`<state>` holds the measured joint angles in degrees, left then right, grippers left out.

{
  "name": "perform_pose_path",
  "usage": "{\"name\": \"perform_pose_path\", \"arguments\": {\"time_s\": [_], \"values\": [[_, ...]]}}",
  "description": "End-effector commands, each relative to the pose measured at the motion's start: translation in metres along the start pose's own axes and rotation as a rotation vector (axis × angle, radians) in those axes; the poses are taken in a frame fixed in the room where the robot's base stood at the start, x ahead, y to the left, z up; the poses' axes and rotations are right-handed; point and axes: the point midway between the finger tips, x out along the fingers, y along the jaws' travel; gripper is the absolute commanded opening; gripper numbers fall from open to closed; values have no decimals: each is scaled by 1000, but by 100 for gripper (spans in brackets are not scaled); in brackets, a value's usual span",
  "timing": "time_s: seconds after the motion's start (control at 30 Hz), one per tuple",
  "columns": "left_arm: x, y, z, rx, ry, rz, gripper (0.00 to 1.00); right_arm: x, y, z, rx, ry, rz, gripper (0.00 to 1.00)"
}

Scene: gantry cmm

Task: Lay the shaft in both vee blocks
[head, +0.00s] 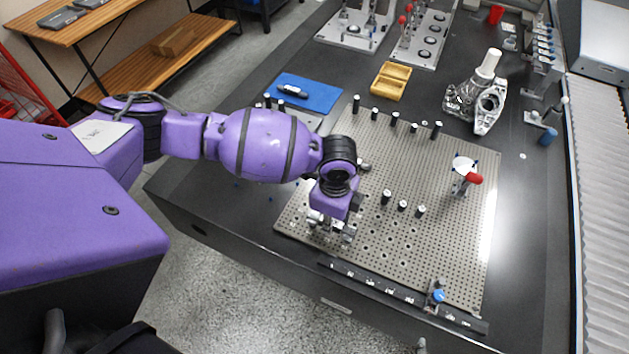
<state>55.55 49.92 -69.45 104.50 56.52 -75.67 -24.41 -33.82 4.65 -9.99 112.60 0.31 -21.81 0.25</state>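My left arm comes in from the left, and its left gripper (331,224) points down over the near left part of the perforated plate (390,245). Small silvery parts show around and under the gripper, close to the plate. I cannot tell which are fingers and which are vee blocks or the shaft. The wrist hides much of that spot, so whether the gripper is open or shut does not show. A small silvery piece (365,167) shows just beyond the wrist. I cannot clearly make out the shaft. My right gripper is not in view.
Several black posts (395,118) stand along the plate's far side, with a short row (402,206) mid-plate. A red-tipped fixture (466,178) stands at right. Beyond are a blue mat (318,93), yellow tray (390,82) and metal casting (488,105). A black rail (390,290) lines the near edge.

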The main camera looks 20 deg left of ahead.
Motion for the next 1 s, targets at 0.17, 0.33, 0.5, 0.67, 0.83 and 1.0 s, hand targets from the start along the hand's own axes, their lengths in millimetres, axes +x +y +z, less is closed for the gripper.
{"name": "perform_pose_path", "arguments": {"time_s": [0.17, 0.33, 0.5, 0.67, 0.83, 1.0], "values": [[0, -3, -1, 1, 1, -6, 0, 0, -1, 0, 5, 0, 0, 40], [0, -3, -1, 1, 1, -6, 32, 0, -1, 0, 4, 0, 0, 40], [0, -2, -1, 1, 1, -5, 46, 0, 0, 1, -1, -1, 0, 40], [0, -2, 0, 1, 0, -4, 46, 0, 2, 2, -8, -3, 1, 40], [-5, -2, 0, 1, 0, -4, 46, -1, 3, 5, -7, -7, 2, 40], [-33, -3, -1, 3, 2, -8, 46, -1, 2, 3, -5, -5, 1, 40]]}}
